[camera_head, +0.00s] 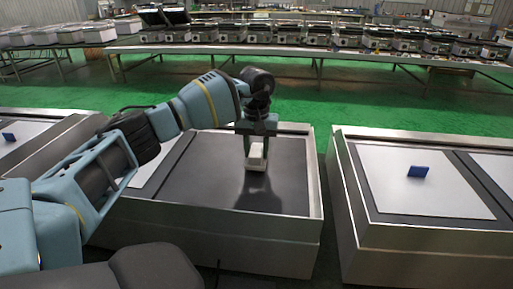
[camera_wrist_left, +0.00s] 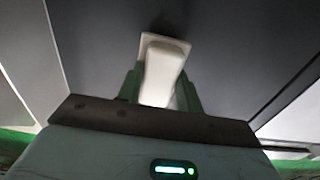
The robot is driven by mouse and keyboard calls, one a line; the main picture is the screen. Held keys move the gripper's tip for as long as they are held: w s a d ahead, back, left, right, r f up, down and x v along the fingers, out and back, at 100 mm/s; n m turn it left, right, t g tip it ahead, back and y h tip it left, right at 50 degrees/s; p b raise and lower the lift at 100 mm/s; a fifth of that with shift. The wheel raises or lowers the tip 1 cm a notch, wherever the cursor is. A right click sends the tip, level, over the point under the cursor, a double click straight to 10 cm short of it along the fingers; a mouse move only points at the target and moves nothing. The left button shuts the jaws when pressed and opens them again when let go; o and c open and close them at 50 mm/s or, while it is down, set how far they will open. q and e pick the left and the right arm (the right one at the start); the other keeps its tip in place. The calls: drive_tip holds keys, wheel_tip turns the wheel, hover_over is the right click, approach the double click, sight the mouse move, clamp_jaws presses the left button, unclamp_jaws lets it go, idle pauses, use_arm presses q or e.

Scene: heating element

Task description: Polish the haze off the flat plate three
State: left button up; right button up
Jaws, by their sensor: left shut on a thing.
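My left gripper (camera_head: 257,143) is shut on a white block-shaped tool (camera_head: 256,158), pointing down over a dark flat plate (camera_head: 195,180) in the middle metal-framed unit. The tool's pale base is at or very near the plate, toward its right part; I cannot tell whether it touches. In the left wrist view the white tool (camera_wrist_left: 163,70) stands between the two green fingers, with the dark plate (camera_wrist_left: 240,50) behind it. I cannot make out haze on the dark plate, nor which plate is numbered three. My right gripper is not in view.
A light grey plate (camera_head: 385,195) with a small blue block (camera_head: 418,171) is in the unit to the right. Another blue block (camera_head: 9,137) lies at far left. Raised metal rims (camera_head: 318,190) edge the units. Long tables (camera_head: 300,52) stand behind, across green floor.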

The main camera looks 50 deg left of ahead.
sight(258, 143)
use_arm(q)
drive_tip(key=shift+f, duration=0.5)
drive_tip(key=shift+w+a, duration=0.75)
drive_tip(key=shift+w, duration=0.25)
drive_tip(key=shift+w+a+r+b, duration=0.1)
drive_tip(key=shift+w+a+b, duration=0.25)
drive_tip(key=shift+w+a, duration=0.2)
drive_tip(key=shift+p, duration=0.35)
